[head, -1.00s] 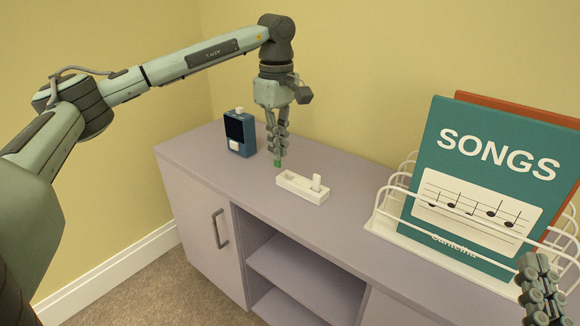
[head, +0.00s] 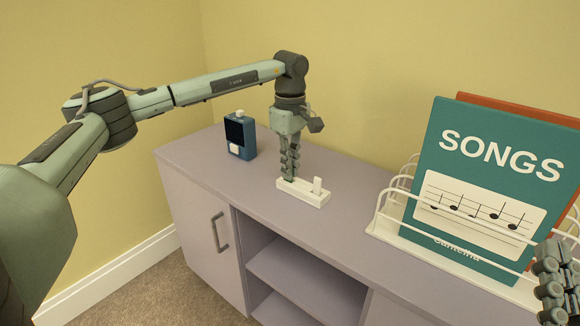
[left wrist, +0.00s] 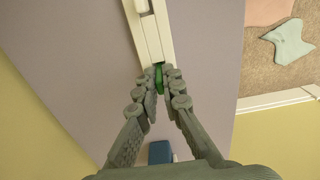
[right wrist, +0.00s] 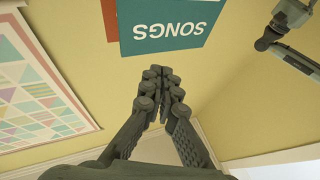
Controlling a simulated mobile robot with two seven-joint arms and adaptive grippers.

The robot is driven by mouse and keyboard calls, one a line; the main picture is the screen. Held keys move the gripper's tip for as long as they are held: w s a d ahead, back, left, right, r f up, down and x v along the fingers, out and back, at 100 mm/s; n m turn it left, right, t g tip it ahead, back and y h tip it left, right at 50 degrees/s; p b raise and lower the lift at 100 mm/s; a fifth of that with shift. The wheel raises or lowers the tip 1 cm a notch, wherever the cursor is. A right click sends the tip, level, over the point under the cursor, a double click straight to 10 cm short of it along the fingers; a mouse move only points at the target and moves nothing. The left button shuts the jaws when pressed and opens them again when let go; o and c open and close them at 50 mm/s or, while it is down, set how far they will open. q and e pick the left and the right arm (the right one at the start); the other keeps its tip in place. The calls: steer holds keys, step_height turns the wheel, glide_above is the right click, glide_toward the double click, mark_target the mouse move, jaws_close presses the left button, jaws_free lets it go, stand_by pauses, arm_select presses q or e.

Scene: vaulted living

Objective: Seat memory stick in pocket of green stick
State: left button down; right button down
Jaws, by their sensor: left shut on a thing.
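My left gripper (head: 289,178) points down at the left end of a small white holder (head: 312,200) on the cabinet top. It is shut on a small green stick (left wrist: 159,78), seen between its fingertips in the left wrist view at the near end of the holder (left wrist: 152,42). In the head view the fingers hide the green stick. I cannot tell how deep it sits in the holder. A white stick (head: 317,185) stands upright toward the holder's right end. My right gripper (right wrist: 160,76) looks shut and empty, well away at the lower right of the head view.
A blue device (head: 240,137) with a dark screen stands behind and left of the holder. A white wire rack (head: 385,226) with a teal SONGS book (head: 480,185) stands to the right. The lilac cabinet top (head: 265,210) is clear around the holder.

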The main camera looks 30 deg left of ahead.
arm_select(q)
steer(key=c, duration=1.7)
jaws_free()
